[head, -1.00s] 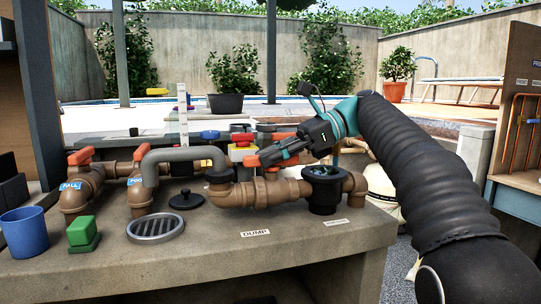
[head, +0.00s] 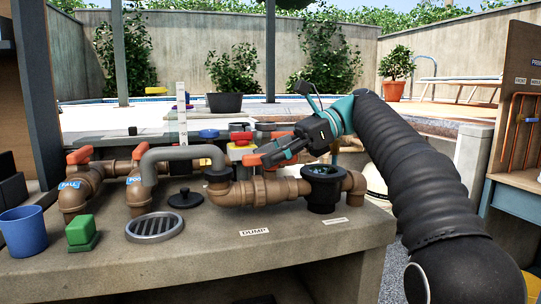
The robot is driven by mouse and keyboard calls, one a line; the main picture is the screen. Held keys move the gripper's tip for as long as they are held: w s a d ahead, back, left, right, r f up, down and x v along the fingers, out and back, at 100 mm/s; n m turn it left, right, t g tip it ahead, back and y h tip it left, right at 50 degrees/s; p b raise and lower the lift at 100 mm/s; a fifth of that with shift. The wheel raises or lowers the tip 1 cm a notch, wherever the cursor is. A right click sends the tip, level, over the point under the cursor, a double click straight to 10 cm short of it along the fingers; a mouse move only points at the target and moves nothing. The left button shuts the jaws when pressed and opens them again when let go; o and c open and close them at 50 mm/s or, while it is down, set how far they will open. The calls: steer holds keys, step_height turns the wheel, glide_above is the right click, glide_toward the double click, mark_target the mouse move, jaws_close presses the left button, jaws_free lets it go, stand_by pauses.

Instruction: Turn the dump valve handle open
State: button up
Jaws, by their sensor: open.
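The dump valve is on the brown pipe run (head: 240,194) behind the DUMP label (head: 254,232) on the concrete bench. An orange-red handle piece (head: 251,160) shows above this run, right at the tips of my gripper. My gripper (head: 268,156) is open, dark with teal parts, and reaches down from the right. It covers part of the handle, so I cannot tell whether the jaws touch it or sit around it. Another orange-red piece (head: 279,134) shows just behind my gripper.
A grey curved pipe (head: 180,154) and orange-handled valves (head: 80,155) stand left. A black open-topped fitting (head: 323,188) is right of the pipe run. A floor grate (head: 155,227), green block (head: 80,232) and blue cup (head: 23,232) occupy the front left.

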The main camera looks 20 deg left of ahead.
stand_by(0.4)
steer(key=m+t+y, duration=0.1)
steer(key=m+t, duration=0.2)
steer(key=shift+t, duration=0.4)
steer(key=m+t+b, duration=0.1)
steer(key=m+t, duration=0.2)
steer(key=shift+s+y, duration=0.1)
steer(key=shift+y, duration=0.3)
steer(key=p+v, duration=0.1)
steer(key=v, duration=1.3)
steer(key=s+d+f+n+t+h, duration=0.1)
steer(key=s+d+f+n+h, duration=0.2)
steer(key=f, duration=0.5)
steer(key=s+d+f+n+t+h, duration=0.2)
steer(key=s+d+f+n+h, duration=0.1)
steer(key=s+f, duration=0.3)
steer(key=s+d+f+n+t+h+b, duration=0.1)
steer(key=s+d+f+n+t+h, duration=0.1)
steer(key=f, duration=0.9)
steer(key=s+d+n+h, duration=0.1)
steer(key=s+d, duration=0.1)
steer(key=d, duration=0.1)
steer(key=shift+n, duration=0.4)
steer(key=shift+s, duration=0.15)
